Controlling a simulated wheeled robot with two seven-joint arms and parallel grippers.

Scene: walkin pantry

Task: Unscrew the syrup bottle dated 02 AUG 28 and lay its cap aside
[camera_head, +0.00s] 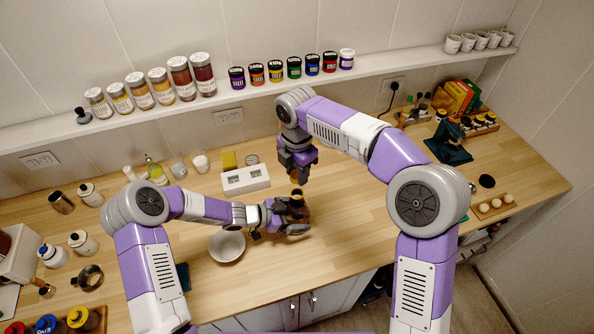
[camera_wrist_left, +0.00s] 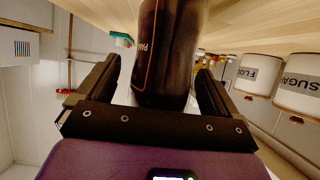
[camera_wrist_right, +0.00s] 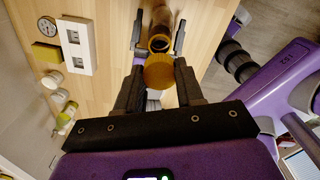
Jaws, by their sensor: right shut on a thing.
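The syrup bottle (camera_head: 305,211), dark brown, stands on the counter, partly hidden by my left gripper. The left wrist view shows its dark body (camera_wrist_left: 168,50) with part of a label; no date is readable. My left gripper (camera_head: 297,214) is open, its fingers on either side of the bottle with a gap showing. The right wrist view shows the bottle's amber-rimmed mouth (camera_wrist_right: 161,43), uncovered. My right gripper (camera_head: 298,174) points down above the bottle and is shut on the amber cap (camera_wrist_right: 158,72), which is apart from the mouth.
A white bowl (camera_head: 227,246) sits just left of the bottle, and a white two-slot box (camera_head: 246,179) stands behind. A dark teal stand (camera_head: 448,148) and an egg tray (camera_head: 494,208) are at the right. Bare counter (camera_head: 345,200) lies right of the bottle.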

